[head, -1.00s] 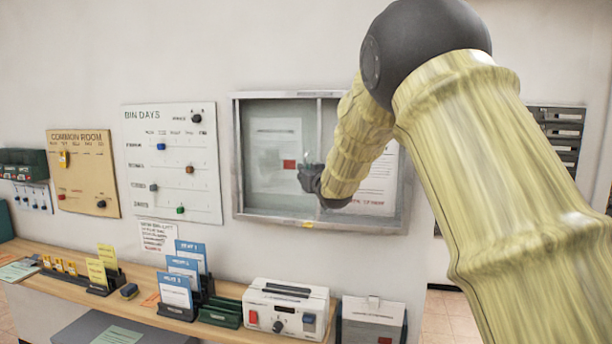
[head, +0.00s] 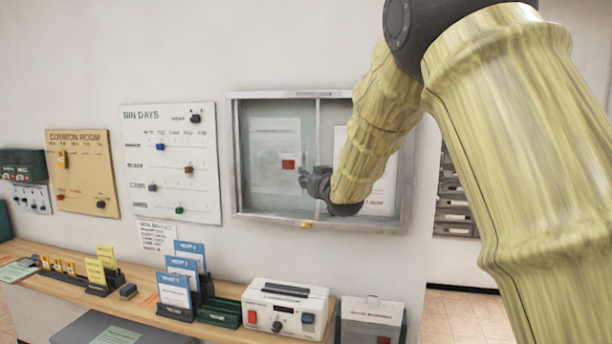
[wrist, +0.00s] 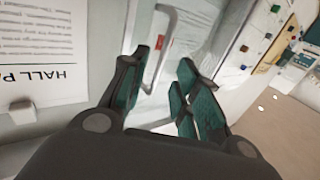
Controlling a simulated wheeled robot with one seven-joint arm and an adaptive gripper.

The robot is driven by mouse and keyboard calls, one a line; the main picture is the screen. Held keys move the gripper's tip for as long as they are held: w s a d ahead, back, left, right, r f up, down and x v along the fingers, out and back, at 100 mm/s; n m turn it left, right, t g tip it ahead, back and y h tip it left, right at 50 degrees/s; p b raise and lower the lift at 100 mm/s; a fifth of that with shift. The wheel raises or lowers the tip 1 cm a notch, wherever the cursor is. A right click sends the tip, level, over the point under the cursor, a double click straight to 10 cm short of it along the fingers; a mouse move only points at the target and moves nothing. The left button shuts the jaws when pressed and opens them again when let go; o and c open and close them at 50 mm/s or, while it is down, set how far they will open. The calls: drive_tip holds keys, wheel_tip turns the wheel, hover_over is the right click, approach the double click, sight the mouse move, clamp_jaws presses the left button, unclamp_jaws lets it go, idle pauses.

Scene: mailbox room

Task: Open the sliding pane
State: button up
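The sliding pane (head: 262,180) is a framed glass panel on the left half of a grey wall cabinet (head: 232,160). A pale sheet with a red patch shows behind it. In the wrist view, the pane's silver bar handle (wrist: 157,62) stands between the two teal-padded fingers of my gripper (wrist: 166,88). The fingers are apart, and I cannot tell whether either touches the handle. In the head view, my gripper (head: 308,180) is at the pane's right side, near the middle of the cabinet. My arm hides part of the right half.
A wooden shelf (head: 235,290) runs below the cabinet, holding card stands and a white box (head: 290,292) with knobs. The BIN DAYS board (head: 172,128) hangs left of the cabinet. Dark slatted mailboxes (head: 455,200) are at the right.

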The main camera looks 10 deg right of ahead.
drive_tip(key=s+d, duration=0.1)
drive_tip(key=s, duration=0.5)
drive_tip(key=shift+s, duration=0.1)
drive_tip(key=s+d+f+m+g+h, duration=0.1)
drive_tip(key=s+f+g, duration=0.1)
drive_tip(key=f, duration=1.1)
drive_tip(key=s+f+g, duration=0.2)
drive_tip(key=f, duration=1)
drive_tip(key=s+f+g, duration=0.2)
drive_tip(key=s+f, duration=0.4)
drive_tip(key=f, duration=0.5)
drive_tip(key=s+f+g, duration=0.2)
drive_tip(key=s+f, duration=0.4)
drive_tip(key=f, duration=0.4)
drive_tip(key=s+d+f+m+g+h, duration=0.1)
drive_tip(key=s+f+g, duration=0.4)
drive_tip(key=s+f, duration=1.55)
drive_tip(key=s+f+g, duration=0.2)
drive_tip(key=s, duration=1)
drive_tip(key=s+f+g, duration=0.2)
drive_tip(key=s, duration=1)
drive_tip(key=shift+s+f+g+h, duration=0.2)
drive_tip(key=shift+f+g+h, duration=0.1)
drive_tip(key=shift+g, duration=0.1)
